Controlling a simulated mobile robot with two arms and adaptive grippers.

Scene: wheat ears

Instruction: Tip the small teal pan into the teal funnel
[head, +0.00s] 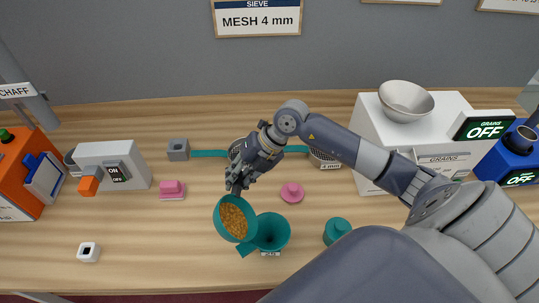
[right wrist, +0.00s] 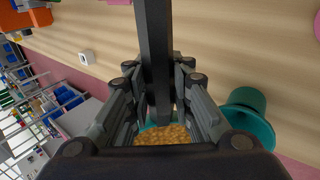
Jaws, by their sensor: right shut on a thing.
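The small teal pan (head: 236,222) holds golden grains and is tilted, its open side facing the head camera. My right gripper (head: 236,187) is shut on the pan's dark handle, above the pan. In the right wrist view the gripper (right wrist: 160,100) clasps the dark handle, and grains (right wrist: 165,135) show beyond it. The teal funnel (head: 272,232) stands on the table just right of the pan, which partly overlaps its left side in the head view. I cannot tell whether they touch. A teal vessel, perhaps the funnel, shows in the right wrist view (right wrist: 247,117). My left gripper is not in view.
A teal container (head: 336,230) stands right of the funnel. A pink knob (head: 292,192) lies behind it, and a pink block (head: 172,189) sits left. A white machine with a grey bowl (head: 405,100) stands at the back right. The front left table is mostly clear around a small white block (head: 88,252).

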